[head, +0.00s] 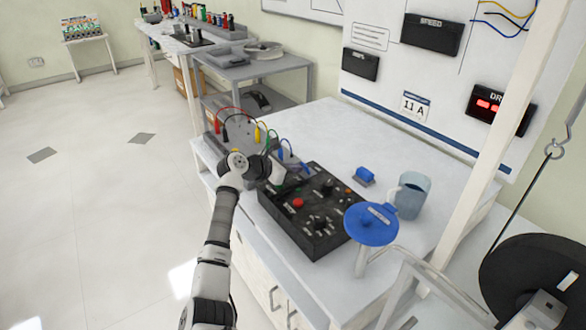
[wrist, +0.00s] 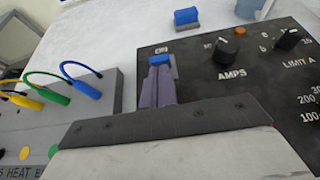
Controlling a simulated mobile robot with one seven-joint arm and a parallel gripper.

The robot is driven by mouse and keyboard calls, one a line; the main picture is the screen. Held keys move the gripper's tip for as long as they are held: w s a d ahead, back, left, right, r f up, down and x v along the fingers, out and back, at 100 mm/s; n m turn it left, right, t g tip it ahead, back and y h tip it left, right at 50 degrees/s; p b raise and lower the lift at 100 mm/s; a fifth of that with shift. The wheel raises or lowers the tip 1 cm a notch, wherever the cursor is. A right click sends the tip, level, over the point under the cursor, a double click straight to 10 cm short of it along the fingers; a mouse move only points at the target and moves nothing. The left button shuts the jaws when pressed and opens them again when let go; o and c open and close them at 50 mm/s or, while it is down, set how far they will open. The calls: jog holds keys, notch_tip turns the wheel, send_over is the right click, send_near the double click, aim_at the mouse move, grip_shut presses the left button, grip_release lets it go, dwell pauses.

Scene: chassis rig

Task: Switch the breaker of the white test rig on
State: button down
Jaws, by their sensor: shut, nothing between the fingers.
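A black control box (head: 312,215) with knobs and a red button stands on the white bench. In the wrist view its panel (wrist: 200,60) shows knobs marked AMPS and LIMIT A. My gripper (wrist: 159,72) is shut, its narrow fingers over the left part of this panel. A small blue piece (wrist: 160,59) shows at the fingertips; I cannot tell whether it is a lever or whether the fingers touch it. In the head view my gripper (head: 270,169) is at the box's far left corner, its fingertips unclear. I cannot pick out a breaker on a white rig for certain.
A grey unit with coloured leads (wrist: 85,115) is left of the black box. A blue block (head: 364,175), a clear jug (head: 411,196) and a blue disc (head: 371,223) on a stand are to the right. Open bench lies behind the box.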

jog(key=shift+w+d+r+g+y+p, duration=0.3)
jog(key=shift+r+g+y+p, duration=0.2)
jog(key=shift+y+p, duration=0.15)
jog(key=shift+w+d+r+g+y+p, duration=0.15)
jog(key=shift+d+r+g+y+p, duration=0.1)
jog(key=shift+r+g+y+p, duration=0.35)
jog(key=shift+w+d+g+y, duration=0.25)
jog(key=shift+d+g+y, duration=0.15)
jog(key=shift+y, duration=0.45)
jog(key=shift+d+f, duration=0.1)
jog(key=shift+d, duration=0.05)
jog(key=shift+w, duration=0.1)
jog(key=shift+r+p, duration=0.55)
jog(key=shift+r, duration=0.25)
